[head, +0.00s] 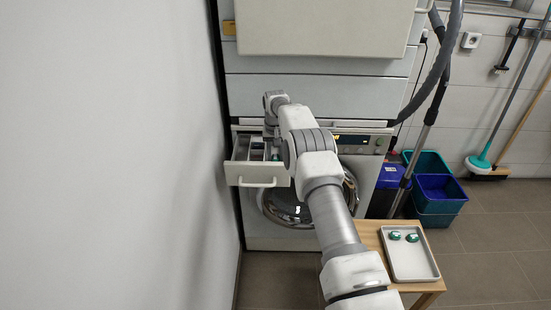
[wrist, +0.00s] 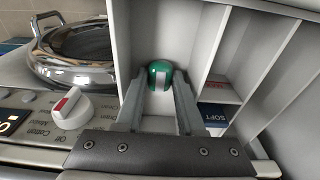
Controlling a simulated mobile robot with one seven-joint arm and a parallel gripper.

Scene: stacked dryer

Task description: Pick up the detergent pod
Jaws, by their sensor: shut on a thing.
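A green and white detergent pod (wrist: 160,73) is between the fingertips of my gripper (wrist: 160,86) in the wrist view. My gripper is shut on it, inside one compartment of the pulled-out detergent drawer (head: 257,174). I cannot tell whether the pod touches the compartment floor. In the head view my gripper is down in the drawer and mostly hidden by my wrist. Two more green and white pods, a left one (head: 395,235) and a right one (head: 412,238), lie on a grey tray (head: 408,265).
Drawer dividers stand close on both sides of my fingers. A white dial (wrist: 72,108) and the round metal door (wrist: 78,50) are at the left in the wrist view. The tray is on a small wooden table (head: 372,238). A white wall (head: 110,150) runs close along the left.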

